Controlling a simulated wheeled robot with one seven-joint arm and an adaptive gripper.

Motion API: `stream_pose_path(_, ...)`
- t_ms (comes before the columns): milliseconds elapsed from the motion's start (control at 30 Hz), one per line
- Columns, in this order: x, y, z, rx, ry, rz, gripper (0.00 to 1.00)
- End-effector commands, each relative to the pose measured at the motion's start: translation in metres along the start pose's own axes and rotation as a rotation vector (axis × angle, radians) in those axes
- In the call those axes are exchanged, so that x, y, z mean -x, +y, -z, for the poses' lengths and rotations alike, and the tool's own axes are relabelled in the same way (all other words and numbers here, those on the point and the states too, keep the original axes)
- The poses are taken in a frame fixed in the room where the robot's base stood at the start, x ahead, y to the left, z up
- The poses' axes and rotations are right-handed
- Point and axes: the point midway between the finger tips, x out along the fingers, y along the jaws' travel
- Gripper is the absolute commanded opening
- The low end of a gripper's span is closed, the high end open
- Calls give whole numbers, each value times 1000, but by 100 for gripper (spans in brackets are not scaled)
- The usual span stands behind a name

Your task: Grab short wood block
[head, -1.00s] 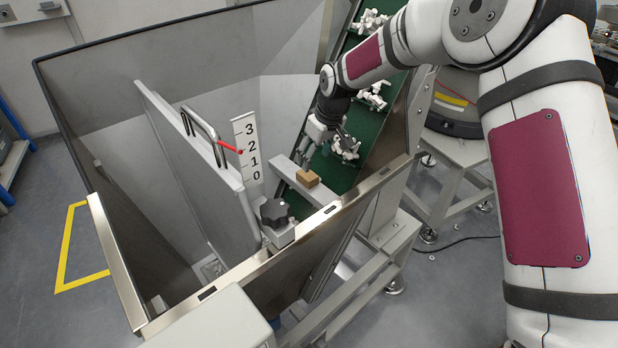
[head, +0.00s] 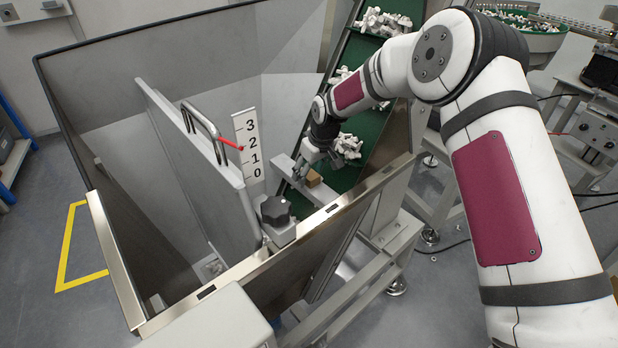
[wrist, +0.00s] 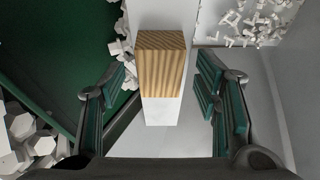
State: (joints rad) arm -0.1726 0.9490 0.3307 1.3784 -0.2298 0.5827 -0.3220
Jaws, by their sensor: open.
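The short wood block (head: 314,179) sits on a narrow light-grey ledge (head: 322,192) inside the hopper, beside the green conveyor. In the wrist view the wood block (wrist: 161,62) shows striped grain and lies between the fingers, higher in the picture than the fingertips' lower pads. My gripper (head: 308,168) is at the block in the head view and partly hides it. In the wrist view my gripper (wrist: 161,88) is open, with green-padded fingers on both sides of the block and visible gaps to each.
The green conveyor (head: 372,110) carries clumps of white parts (head: 348,146) close to the arm. A black knob (head: 275,211) and a grey plate with a handle (head: 190,150) stand left of the ledge. The hopper's metal rim (head: 260,262) runs in front.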

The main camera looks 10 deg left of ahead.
Motion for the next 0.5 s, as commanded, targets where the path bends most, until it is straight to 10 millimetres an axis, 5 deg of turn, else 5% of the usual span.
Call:
stream_pose_path(33,0,0,0,0,0,0,52)
stream_pose_path(233,0,0,0,0,0,0,9)
stream_pose_path(500,0,0,0,0,0,0,9)
